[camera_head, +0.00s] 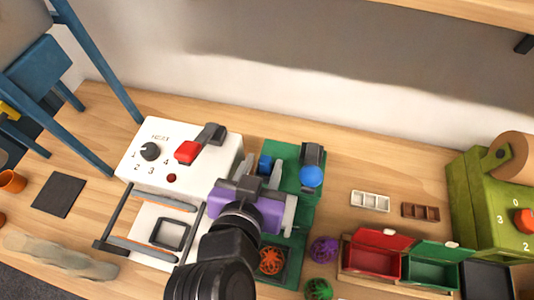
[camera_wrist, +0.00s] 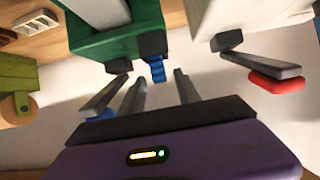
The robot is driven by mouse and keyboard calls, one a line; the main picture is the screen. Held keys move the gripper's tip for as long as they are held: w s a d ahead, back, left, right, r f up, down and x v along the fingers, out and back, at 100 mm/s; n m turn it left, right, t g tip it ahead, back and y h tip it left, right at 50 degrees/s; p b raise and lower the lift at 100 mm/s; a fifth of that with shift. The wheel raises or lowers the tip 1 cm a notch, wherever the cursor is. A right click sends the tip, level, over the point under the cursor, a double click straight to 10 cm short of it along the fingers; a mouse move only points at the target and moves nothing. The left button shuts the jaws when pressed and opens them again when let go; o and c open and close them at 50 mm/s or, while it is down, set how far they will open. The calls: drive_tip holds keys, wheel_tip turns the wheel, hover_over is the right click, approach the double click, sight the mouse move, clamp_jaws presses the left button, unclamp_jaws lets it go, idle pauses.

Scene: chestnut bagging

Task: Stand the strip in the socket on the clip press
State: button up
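The green clip press (camera_head: 302,206) stands mid-table, with a dark lever and a blue knob (camera_head: 311,177). A small ridged blue piece, which looks like the strip (camera_wrist: 157,70), is against a dark block, perhaps the socket (camera_wrist: 152,43), at the press's edge. The blue piece also shows in the head view (camera_head: 265,164). I cannot tell how firmly it is seated. My purple gripper (camera_head: 263,170) is over the left part of the press. In the wrist view its two grey fingers (camera_wrist: 159,78) are apart, with the blue piece between or just beyond their tips, touching neither.
A white machine (camera_head: 190,150) with a red-ended lever stands close on the left. To the right are small trays (camera_head: 370,201), red and green bins (camera_head: 375,262) and a green roll machine (camera_head: 480,195). Purple and green balls lie by the press. A wall stands behind.

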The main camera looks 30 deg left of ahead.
drive_tip(key=v, duration=0.6)
drive_tip(key=shift+s+r, duration=0.15)
drive_tip(key=shift+s, duration=0.1)
